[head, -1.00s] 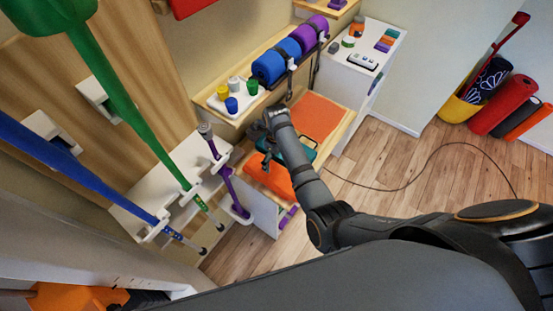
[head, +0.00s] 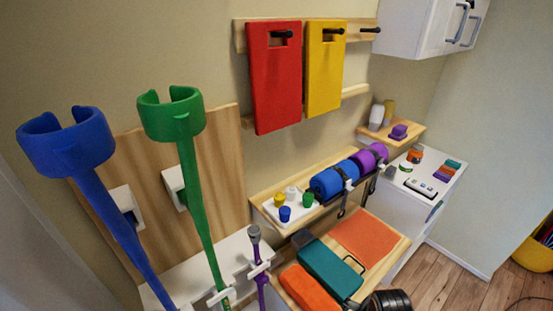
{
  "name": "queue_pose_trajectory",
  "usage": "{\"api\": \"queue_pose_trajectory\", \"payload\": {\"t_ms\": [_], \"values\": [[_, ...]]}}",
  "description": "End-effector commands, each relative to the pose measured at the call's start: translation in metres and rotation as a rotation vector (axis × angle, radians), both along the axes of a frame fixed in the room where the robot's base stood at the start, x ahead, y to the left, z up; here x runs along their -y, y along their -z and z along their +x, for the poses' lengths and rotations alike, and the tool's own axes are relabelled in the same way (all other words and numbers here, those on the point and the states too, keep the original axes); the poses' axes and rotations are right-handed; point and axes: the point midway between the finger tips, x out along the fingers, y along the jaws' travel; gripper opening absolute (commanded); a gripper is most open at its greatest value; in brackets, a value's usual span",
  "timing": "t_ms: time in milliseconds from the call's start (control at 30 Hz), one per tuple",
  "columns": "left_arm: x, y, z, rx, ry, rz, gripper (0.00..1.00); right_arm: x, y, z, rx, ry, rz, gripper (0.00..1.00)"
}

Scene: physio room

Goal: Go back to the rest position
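Neither of my grippers shows in the head view. A dark, ribbed, rounded piece at the bottom edge, right of centre, looks like part of my arm, but no fingers are visible there. A teal case (head: 331,268) with a dark handle lies on the wooden bench (head: 393,262), between an orange mat (head: 365,237) and an orange roll or cushion (head: 309,289).
Blue (head: 110,210) and green (head: 195,190) crutches stand at left. Red (head: 274,80) and yellow (head: 325,75) boards hang on the wall. A wooden shelf holds small cups on a white tray (head: 280,217), and blue (head: 333,181) and purple rolls. Floor (head: 455,285) shows at lower right.

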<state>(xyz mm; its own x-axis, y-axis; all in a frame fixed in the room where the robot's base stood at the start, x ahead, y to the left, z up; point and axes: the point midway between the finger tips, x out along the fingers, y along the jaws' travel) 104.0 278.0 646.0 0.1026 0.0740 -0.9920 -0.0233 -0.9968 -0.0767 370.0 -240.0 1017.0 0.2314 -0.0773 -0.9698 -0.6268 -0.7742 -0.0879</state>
Motion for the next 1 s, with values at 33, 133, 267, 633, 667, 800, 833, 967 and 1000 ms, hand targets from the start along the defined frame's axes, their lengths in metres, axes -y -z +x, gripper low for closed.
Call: {"api": "queue_pose_trajectory", "payload": {"t_ms": [33, 133, 267, 633, 667, 800, 833, 967, 1000], "values": [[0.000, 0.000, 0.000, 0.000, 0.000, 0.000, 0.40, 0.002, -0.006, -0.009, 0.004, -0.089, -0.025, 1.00], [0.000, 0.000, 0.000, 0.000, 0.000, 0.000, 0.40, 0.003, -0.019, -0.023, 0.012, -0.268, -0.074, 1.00], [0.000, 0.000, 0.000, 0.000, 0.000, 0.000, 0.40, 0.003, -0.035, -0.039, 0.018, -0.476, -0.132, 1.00], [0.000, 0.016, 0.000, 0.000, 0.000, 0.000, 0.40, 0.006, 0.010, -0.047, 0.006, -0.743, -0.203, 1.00], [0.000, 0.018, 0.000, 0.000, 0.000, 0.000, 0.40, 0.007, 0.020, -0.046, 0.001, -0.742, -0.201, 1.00], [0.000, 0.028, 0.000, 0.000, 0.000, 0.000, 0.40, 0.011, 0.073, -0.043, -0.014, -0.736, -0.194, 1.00], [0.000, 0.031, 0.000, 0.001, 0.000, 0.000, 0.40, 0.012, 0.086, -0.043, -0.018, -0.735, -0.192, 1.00], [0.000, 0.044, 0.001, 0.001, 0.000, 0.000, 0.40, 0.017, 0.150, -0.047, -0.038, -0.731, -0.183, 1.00], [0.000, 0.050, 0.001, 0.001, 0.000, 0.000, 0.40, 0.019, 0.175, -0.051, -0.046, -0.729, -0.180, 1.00]]}}
